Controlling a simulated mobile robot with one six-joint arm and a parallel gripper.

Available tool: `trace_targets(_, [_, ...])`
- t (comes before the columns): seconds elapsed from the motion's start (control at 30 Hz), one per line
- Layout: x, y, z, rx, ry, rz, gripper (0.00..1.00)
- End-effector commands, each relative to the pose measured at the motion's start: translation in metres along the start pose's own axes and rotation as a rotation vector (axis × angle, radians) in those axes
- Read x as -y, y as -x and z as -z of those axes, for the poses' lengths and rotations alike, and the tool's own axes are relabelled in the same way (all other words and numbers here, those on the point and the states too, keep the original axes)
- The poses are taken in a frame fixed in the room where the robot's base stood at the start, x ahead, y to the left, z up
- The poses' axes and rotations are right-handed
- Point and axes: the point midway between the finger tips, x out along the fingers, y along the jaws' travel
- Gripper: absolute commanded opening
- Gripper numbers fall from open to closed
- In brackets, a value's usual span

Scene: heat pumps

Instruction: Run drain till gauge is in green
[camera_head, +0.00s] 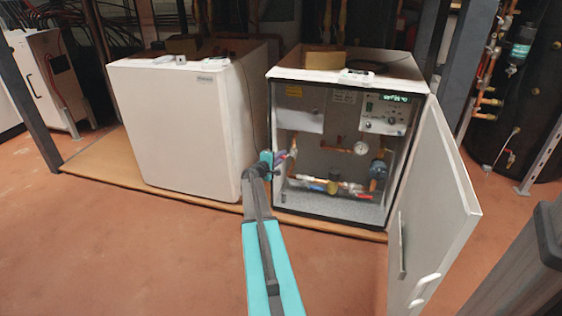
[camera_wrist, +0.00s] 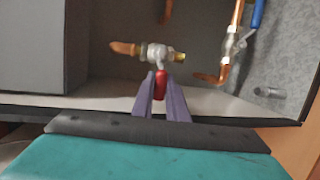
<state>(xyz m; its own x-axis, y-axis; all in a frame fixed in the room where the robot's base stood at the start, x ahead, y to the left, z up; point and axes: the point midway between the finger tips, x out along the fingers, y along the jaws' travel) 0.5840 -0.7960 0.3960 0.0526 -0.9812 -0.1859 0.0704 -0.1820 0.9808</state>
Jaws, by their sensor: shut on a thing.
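The open heat pump cabinet (camera_head: 345,75) stands right of centre in the head view, with copper pipes and valves inside. A small round gauge (camera_head: 361,148) sits on a pipe in it; its needle and colours are too small to read. My gripper (camera_head: 284,158) reaches into the cabinet's left side. In the wrist view my gripper's purple fingers (camera_wrist: 161,98) are shut on a red valve handle (camera_wrist: 161,84). The handle belongs to a silvery valve (camera_wrist: 158,52) with a copper pipe on its left and a brass end on its right. The handle points toward my gripper.
The cabinet's door (camera_head: 440,200) hangs open at the right. A control panel (camera_head: 386,112) with a lit display is at the upper right inside. A second, closed white unit (camera_head: 180,130) stands to the left. The reddish floor in front is clear.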

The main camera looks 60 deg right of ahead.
Motion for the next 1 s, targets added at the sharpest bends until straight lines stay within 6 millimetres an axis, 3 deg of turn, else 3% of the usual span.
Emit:
trace_targets(0.47, [-0.0010,0.0008,0.0003,-0.006,-0.030,0.008,0.00])
trace_targets(0.5, [-0.0011,0.0008,0.0003,-0.006,-0.030,0.008,0.15])
trace_targets(0.6, [-0.0012,0.0008,0.0004,-0.006,-0.029,0.008,0.32])
trace_targets(1.0, [-0.0016,0.0031,0.0004,-0.006,-0.026,0.007,0.32])
